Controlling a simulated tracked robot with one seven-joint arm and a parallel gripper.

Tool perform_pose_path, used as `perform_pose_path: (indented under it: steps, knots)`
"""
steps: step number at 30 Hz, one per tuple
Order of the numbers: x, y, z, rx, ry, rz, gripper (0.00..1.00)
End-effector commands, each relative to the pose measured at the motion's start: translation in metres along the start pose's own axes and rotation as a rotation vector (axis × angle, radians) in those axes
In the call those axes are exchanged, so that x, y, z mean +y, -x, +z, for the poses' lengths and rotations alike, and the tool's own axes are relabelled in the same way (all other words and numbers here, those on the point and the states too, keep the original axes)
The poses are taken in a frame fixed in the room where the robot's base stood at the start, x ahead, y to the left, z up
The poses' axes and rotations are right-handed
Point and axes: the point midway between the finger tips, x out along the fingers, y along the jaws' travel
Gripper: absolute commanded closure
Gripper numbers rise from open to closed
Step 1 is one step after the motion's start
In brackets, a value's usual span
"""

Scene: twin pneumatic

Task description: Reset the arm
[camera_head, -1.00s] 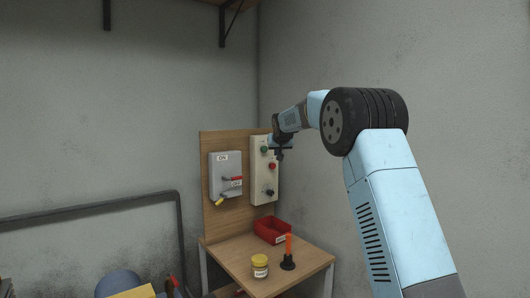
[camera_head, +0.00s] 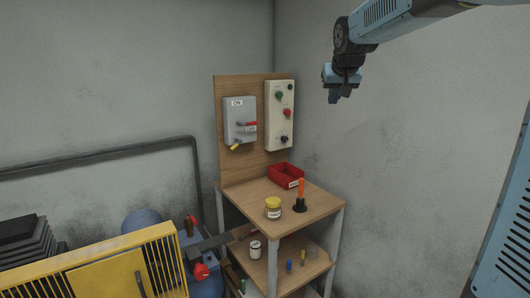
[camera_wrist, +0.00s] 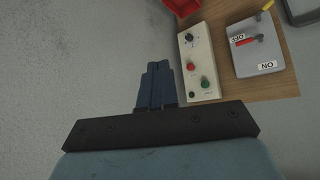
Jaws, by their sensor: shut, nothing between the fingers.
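My arm (camera_head: 385,25) reaches in from the upper right in the head view. My gripper (camera_head: 338,97) hangs at its end, pointing down, in the air to the right of the wooden panel and above the bench. In the wrist view my gripper (camera_wrist: 157,68) shows its fingers together with nothing between them. It touches nothing that I can see.
A wooden board (camera_head: 250,165) carries a grey switch box (camera_head: 240,107) and a pale control box (camera_head: 270,130) with buttons. The bench (camera_head: 245,192) holds a red bin (camera_head: 284,172), a yellow-lidded jar (camera_head: 273,212) and an orange-handled tool (camera_head: 301,187). A yellow guard (camera_head: 65,262) stands lower left.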

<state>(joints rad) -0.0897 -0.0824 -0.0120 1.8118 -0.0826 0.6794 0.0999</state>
Motion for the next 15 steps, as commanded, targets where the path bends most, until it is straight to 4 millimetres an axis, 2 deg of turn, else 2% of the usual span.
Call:
perform_pose_path:
  steps: [1,6,15]
  knots:
    - [0.004,0.014,0.016,-0.009,-0.002,0.001,1.0]
    - [0.013,0.048,0.074,-0.053,-0.005,0.004,1.0]
    - [0.023,0.095,0.185,-0.13,-0.012,0.004,1.0]
